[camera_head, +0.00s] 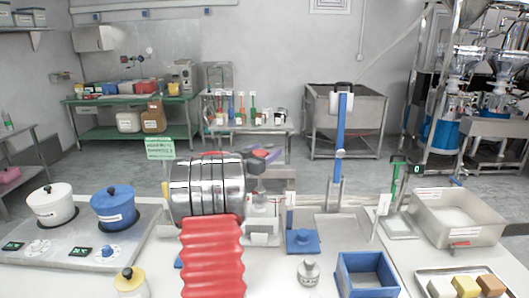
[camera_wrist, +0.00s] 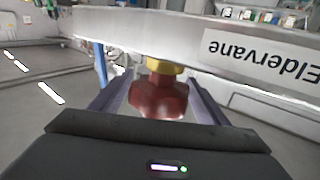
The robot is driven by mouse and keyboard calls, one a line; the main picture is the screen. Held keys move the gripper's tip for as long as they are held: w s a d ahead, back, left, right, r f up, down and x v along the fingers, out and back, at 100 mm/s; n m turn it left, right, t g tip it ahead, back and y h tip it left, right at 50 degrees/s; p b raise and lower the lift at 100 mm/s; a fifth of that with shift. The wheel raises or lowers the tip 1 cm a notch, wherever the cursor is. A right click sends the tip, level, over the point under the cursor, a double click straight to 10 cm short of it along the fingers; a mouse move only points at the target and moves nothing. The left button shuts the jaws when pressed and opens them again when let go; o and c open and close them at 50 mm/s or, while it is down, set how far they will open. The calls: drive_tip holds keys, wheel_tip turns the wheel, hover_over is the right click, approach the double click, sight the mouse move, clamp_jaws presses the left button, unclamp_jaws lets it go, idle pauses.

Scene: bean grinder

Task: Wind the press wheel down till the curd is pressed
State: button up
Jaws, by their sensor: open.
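In the wrist view, a dark red knob-like wheel (camera_wrist: 158,98) with a yellow hub (camera_wrist: 163,68) sits below a metal crossbar (camera_wrist: 190,38) marked "Eldervane"; the lettering is upside down. My gripper (camera_wrist: 158,82) is open, its two purple-grey fingers on either side of the red wheel. I cannot tell whether either finger touches it. In the head view, purple-grey parts (camera_head: 262,154) that look like my gripper show behind the large silver ribbed cylinder.
A blue open box (camera_head: 345,280), a blue lid-like piece (camera_head: 303,241) and a metal basin (camera_head: 480,235) are to the right. White (camera_head: 52,208) and blue (camera_head: 115,210) pots stand left. Colored blocks (camera_head: 467,286) lie front right.

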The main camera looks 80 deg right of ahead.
drive_tip(key=v, duration=1.4)
idle(0.5)
